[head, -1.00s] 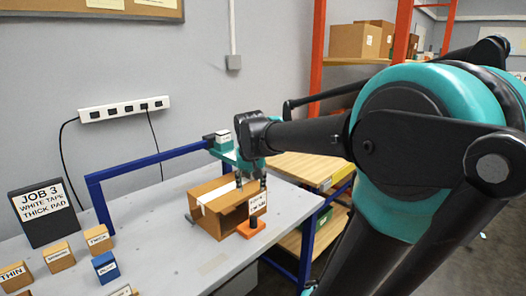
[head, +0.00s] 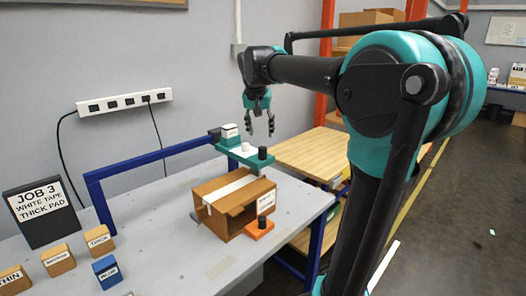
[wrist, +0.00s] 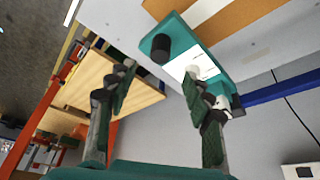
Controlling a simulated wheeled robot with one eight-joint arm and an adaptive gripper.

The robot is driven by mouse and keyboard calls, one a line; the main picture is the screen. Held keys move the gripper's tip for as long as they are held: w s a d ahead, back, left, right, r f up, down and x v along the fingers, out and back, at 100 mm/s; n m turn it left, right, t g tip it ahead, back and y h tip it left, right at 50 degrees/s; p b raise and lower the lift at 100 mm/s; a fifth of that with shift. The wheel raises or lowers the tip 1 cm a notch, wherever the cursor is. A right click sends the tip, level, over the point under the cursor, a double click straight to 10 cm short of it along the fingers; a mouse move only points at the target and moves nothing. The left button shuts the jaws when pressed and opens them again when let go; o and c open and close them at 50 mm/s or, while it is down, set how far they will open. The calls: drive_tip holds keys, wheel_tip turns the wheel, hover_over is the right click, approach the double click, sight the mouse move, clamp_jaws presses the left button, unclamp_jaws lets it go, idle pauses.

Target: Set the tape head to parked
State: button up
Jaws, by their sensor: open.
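The tape head is a teal bar (head: 232,151) at the end of a blue overhead arm (head: 150,160).
An orange block with a black post (head: 260,228) stands by the box's open end. A job sign reading white tape, thick pad (head: 41,212) and several small labelled blocks stand at the left of the grey table (head: 165,235). A wooden bench (head: 305,153) lies behind, right.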

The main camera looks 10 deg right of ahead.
sight(262, 148)
drive_tip(key=x, duration=1.1)
clamp_jaws()
